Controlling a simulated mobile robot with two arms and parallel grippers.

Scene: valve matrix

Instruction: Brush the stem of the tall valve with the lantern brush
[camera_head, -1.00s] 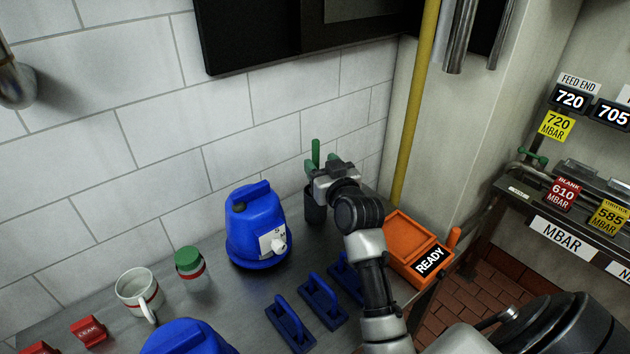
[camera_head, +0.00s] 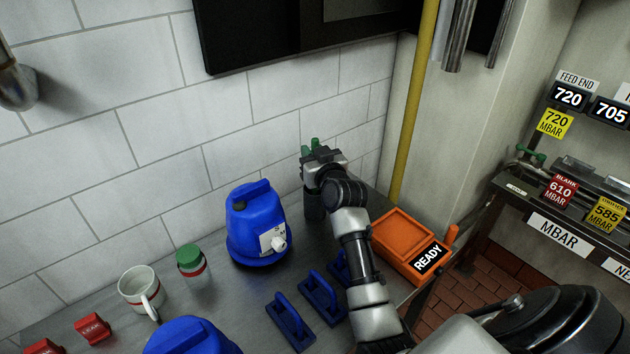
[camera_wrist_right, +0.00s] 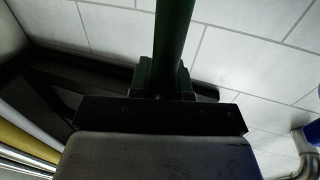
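My right gripper (camera_head: 318,154) is over the dark cup (camera_head: 314,206) by the tiled wall, at the back of the bench. An upright green handle (camera_head: 315,142) stands between its fingers; in the right wrist view the handle (camera_wrist_right: 175,38) runs up from between two close finger blocks, which look shut on it. The handle's lower end is hidden, so I cannot see any bristles. A green valve-like part (camera_head: 531,153) shows at the rack on the right; I cannot tell whether it is the tall valve. My left gripper is out of view.
A blue lantern-shaped housing (camera_head: 256,225) stands left of the cup. An orange READY tray (camera_head: 398,243) is to the right. Blue handled blocks (camera_head: 320,294), a mug (camera_head: 138,288) and a green-lidded jar (camera_head: 190,263) are nearer. A yellow pipe (camera_head: 412,110) rises behind.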

